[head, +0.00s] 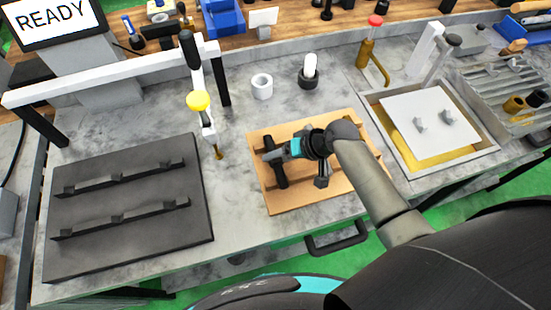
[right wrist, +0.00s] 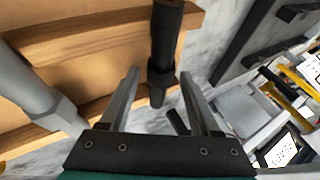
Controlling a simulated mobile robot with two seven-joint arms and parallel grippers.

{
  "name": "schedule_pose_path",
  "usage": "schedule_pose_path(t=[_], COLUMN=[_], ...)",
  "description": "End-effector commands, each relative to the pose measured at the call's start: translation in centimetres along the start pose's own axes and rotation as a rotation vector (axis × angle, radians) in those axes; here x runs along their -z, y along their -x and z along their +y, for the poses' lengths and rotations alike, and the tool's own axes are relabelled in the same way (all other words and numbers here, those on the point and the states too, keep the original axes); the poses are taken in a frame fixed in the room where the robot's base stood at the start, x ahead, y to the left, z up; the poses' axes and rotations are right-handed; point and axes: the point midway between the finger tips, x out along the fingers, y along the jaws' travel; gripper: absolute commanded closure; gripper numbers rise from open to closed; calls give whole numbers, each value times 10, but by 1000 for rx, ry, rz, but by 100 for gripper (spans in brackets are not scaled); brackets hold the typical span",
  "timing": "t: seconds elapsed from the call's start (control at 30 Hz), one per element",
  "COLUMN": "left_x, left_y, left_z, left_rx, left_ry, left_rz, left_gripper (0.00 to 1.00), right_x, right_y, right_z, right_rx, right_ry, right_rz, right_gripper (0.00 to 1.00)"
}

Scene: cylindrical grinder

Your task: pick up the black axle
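The black axle (head: 277,167) lies on the wooden tray (head: 262,203), near its left side. My right gripper (head: 271,156) is over the tray at the black axle. In the right wrist view the black axle (right wrist: 165,45) runs down between the two fingers of my right gripper (right wrist: 160,76). The fingers are open, with a visible gap on each side of the axle; how deep they reach around it I cannot tell. A grey axle (right wrist: 38,92) lies to the left there, and partly shows in the head view (head: 322,172) beside my wrist. My left gripper is not in view.
A dark plate with ridged bars (head: 130,240) lies on the left. A white arm with a yellow knob (head: 198,101) stands left of the tray. A white ring (head: 262,86) and a dark cup (head: 308,78) stand behind it. A framed box with a white plate (head: 430,122) is on the right.

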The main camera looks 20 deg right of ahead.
Motion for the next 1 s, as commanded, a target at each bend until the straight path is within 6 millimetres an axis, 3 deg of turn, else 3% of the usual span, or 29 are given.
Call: schedule_pose_path(t=[0.07, 0.53, 1.0], left_x=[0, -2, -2], left_y=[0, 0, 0], left_z=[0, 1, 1], left_rx=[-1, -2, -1], left_ry=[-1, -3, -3], left_rz=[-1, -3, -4], left_gripper=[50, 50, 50], right_x=[0, 0, 0], right_y=[0, 0, 0], right_z=[0, 1, 1], right_rx=[0, -1, -1], right_ry=[0, 0, -1], right_rz=[0, -1, -1], right_gripper=[46, 99, 100])
